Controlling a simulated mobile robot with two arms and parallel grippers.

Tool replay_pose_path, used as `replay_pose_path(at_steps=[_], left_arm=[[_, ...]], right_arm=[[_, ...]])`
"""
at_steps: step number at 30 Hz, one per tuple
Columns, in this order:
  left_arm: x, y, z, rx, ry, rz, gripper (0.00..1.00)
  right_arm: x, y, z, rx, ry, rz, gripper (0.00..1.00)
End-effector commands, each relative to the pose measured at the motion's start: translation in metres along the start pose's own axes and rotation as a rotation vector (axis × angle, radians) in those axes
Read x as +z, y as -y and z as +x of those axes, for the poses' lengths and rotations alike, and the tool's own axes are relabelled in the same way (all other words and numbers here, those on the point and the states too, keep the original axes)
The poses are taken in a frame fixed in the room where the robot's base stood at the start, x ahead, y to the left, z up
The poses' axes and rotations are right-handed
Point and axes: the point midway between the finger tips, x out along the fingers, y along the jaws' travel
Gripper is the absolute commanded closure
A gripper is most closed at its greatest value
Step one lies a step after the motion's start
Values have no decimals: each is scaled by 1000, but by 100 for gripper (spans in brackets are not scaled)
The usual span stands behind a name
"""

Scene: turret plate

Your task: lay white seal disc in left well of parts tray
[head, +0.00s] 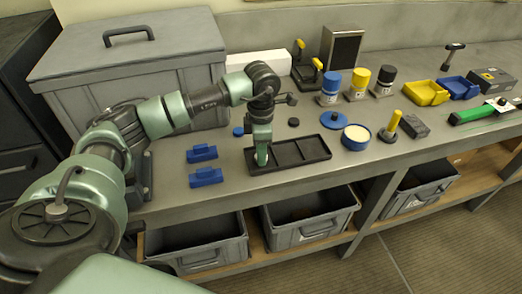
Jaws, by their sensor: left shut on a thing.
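The black parts tray (318,157) lies on the workbench with a row of wells. My left gripper (262,158) points down into the left well of the tray. It is shut on a small pale thing, which appears to be the white seal disc (262,155), mostly hidden by the fingers. I cannot tell whether the disc touches the floor of the well. The middle and right wells look empty. My right gripper is not in view.
Two blue blocks (206,177) lie left of the tray. A round blue tin with cream contents (357,134), a blue disc (334,120) and a small black disc (294,122) lie right of and behind it. A large grey case (130,62) stands behind left.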

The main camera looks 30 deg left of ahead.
Motion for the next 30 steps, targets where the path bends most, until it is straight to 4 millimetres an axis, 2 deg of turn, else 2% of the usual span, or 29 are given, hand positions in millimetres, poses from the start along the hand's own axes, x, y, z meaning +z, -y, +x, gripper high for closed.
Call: replay_pose_path(at_steps=[8, 9, 11, 22, 26, 30], left_arm=[[0, 0, 0, 0, 0, 0, 100], [0, 0, 0, 0, 0, 0, 56], [0, 0, 0, 0, 0, 0, 42], [0, 0, -3, 1, 1, 0, 42], [1, -1, -19, 4, 3, 0, 42], [1, -2, -44, 5, 3, 0, 42]], right_arm=[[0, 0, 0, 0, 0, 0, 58], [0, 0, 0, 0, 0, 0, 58], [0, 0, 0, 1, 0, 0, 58], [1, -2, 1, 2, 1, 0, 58], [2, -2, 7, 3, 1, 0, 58], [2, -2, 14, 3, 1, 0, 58]])
